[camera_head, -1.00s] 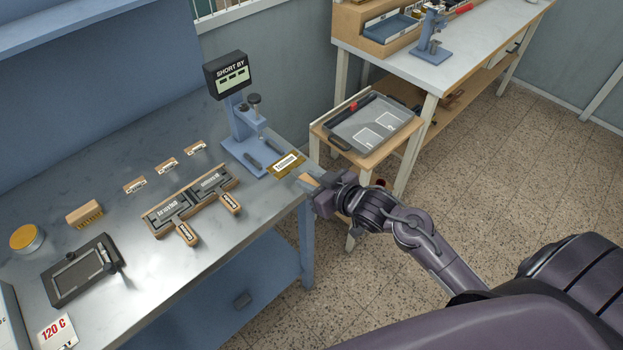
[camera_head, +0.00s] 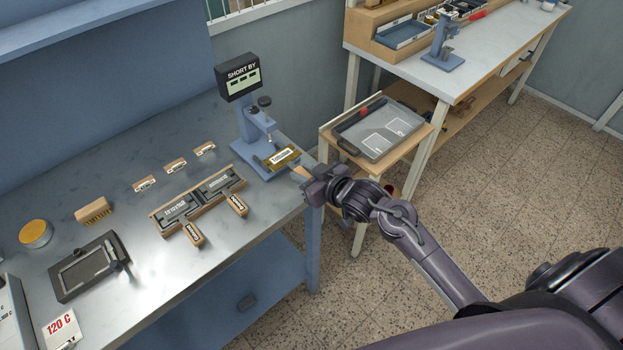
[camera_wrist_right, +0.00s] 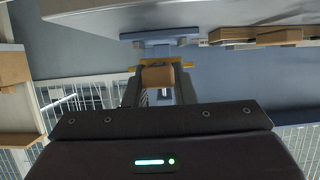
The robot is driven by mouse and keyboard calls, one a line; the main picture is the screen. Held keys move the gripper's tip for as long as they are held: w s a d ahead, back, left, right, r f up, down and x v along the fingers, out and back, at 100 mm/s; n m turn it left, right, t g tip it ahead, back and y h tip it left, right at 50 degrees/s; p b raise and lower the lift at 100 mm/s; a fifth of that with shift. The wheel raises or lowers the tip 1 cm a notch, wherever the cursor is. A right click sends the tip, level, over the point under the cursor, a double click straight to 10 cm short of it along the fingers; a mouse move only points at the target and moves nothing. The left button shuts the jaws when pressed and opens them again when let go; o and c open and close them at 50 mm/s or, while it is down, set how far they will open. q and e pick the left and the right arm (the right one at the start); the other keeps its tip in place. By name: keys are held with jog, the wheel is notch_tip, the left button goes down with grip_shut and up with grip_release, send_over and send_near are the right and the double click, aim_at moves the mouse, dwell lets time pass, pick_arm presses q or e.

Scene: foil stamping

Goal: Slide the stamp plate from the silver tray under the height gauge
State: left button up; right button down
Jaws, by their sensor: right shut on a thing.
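The brass stamp plate (camera_head: 270,164) carries a white label and has a tan wooden handle (camera_head: 299,172). My right gripper (camera_head: 307,179) is shut on the handle, to the right of the plate. The right wrist view shows the tan handle (camera_wrist_right: 158,76) between the fingers and the yellow plate edge beyond. The blue height gauge (camera_head: 248,122) has a dark "SHORT BY" display. The plate overlaps the front right of its base, below the spindle; contact cannot be told. The silver tray (camera_head: 354,146) sits on a wooden stand and shows two white outlines. My left gripper is out of view.
The metal workbench (camera_head: 120,170) holds a wooden rack (camera_head: 198,203) with two handled plates, several small labelled blocks, a brush (camera_head: 93,209), a round tin (camera_head: 35,233) and a dark frame (camera_head: 88,266). My right forearm crosses the gap in front of the stand.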

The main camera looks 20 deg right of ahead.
aim_at(292, 167)
jog(key=shift+w+a+f+b, duration=0.1)
jog(key=shift+w+a+b, duration=0.15)
jog(key=shift+w, duration=0.5)
jog(key=shift+w+a+b, duration=0.1)
jog(key=shift+w+a, duration=0.2)
jog(key=shift+w, duration=0.45)
jog(key=shift+w+a+f+b, duration=0.1)
jog(key=shift+w+a+b, duration=0.15)
jog(key=shift+w, duration=0.5)
jog(key=shift+f+b, duration=0.45)
jog(key=shift+f, duration=0.4)
jog(key=c, duration=1.2)
grip_release()
jog(key=shift+o, duration=0.4)
jog(key=shift+f, duration=0.2)
jog(key=shift+b+v, duration=0.55)
jog(key=shift+v, duration=3.4)
